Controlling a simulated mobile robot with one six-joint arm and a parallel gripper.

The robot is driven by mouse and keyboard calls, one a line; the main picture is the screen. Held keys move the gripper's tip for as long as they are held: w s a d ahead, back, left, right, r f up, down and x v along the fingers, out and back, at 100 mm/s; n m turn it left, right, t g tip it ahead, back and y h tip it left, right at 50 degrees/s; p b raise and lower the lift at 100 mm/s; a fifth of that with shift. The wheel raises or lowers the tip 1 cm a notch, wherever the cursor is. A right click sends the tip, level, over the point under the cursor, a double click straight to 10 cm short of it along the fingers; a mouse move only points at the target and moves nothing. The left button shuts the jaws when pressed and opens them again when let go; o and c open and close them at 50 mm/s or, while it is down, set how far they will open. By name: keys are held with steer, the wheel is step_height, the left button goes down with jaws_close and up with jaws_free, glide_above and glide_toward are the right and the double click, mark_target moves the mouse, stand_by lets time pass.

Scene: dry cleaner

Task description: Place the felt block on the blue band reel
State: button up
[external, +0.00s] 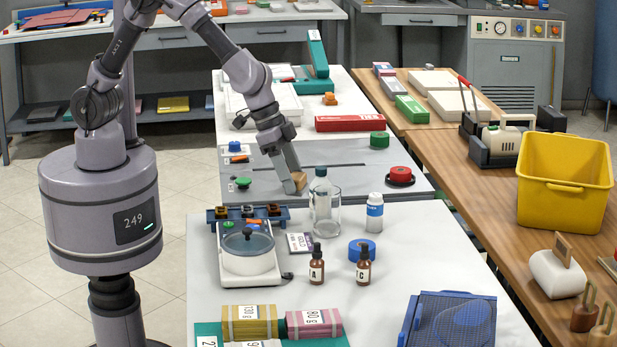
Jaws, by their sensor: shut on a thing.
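The felt block (301,178) is a small tan-brown block. My gripper (296,184) is shut on it, above the grey mat section of the middle table, behind and left of a clear glass jar. The gripper partly hides the block. The blue band reel (362,251) is a short blue ring lying flat on the white tabletop, nearer the camera and to the right of my gripper. The block and the reel are well apart.
A glass jar with a bottle (325,205) and a white bottle (374,212) stand between gripper and reel. Two brown dropper bottles, A (316,267) and C (364,268), stand in front. A lidded pot on a scale (248,255) is left.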

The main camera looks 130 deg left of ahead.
step_height(320, 180, down, 6)
steer(key=b, duration=0.3)
glide_above(358, 244)
steer(key=shift+s+d+f, duration=0.1)
steer(key=shift+s+f, duration=0.05)
steer(key=shift+f, duration=0.35)
steer(key=shift+s+d+f, duration=0.1)
steer(key=shift+f, duration=0.4)
steer(key=shift+w+a+f, duration=0.15)
steer(key=shift+w, duration=0.15)
steer(key=shift+f+b, duration=0.7)
steer(key=shift+f, duration=0.85)
steer(key=shift+f, duration=0.2)
steer(key=o, duration=1.3)
steer(key=shift+r, duration=0.1)
steer(key=shift+o, duration=0.2)
